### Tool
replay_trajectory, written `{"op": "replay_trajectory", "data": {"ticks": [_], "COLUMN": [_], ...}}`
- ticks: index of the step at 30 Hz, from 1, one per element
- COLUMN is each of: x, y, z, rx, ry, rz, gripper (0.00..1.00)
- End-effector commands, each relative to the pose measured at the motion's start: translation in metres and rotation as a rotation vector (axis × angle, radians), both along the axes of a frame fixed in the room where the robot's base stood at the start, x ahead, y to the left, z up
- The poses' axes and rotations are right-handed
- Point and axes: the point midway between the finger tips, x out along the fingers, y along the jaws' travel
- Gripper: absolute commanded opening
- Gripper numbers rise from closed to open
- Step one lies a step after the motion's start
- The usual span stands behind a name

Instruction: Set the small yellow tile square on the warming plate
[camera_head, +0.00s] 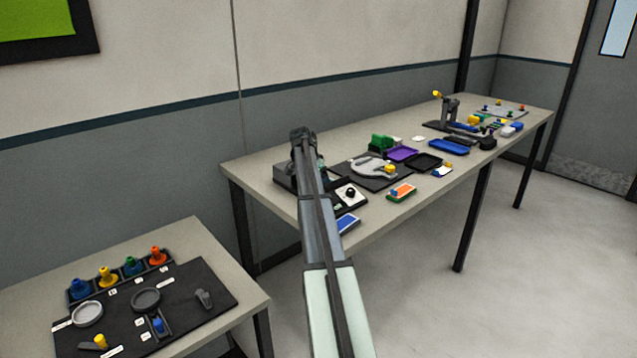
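My arm reaches from the bottom middle over the left end of the long table (250,172). Its far end is a small dark shape, and I cannot make out gripper fingers or anything held there. A small yellow piece (390,168) sits at the right edge of a pale round plate (368,172) on a dark mat. Another yellow piece (474,119) lies farther right near a dark upright device. Both are too small to tell whether either is the tile. I cannot tell which thing is the warming plate; my arm partly hides a dark low box (286,178).
A purple tray (402,154), a black tray (423,163), a blue tray (449,146) and an orange-green block (401,193) crowd the long table. A dark upright device (450,110) stands farther back. A nearer table at left holds colored knobs and round plates.

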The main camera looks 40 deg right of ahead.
Motion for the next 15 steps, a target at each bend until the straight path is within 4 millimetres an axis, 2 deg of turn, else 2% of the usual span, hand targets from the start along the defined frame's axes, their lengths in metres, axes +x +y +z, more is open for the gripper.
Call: {"op": "replay_trajectory", "data": {"ticks": [5,15], "x": [0.0,0.0], "y": [0.009,0.033], "z": [0.022,0.08], "rx": [-0.002,-0.001], "ry": [-0.002,-0.002], "rz": [0.001,0.001], "gripper": [0.84,0.84]}}
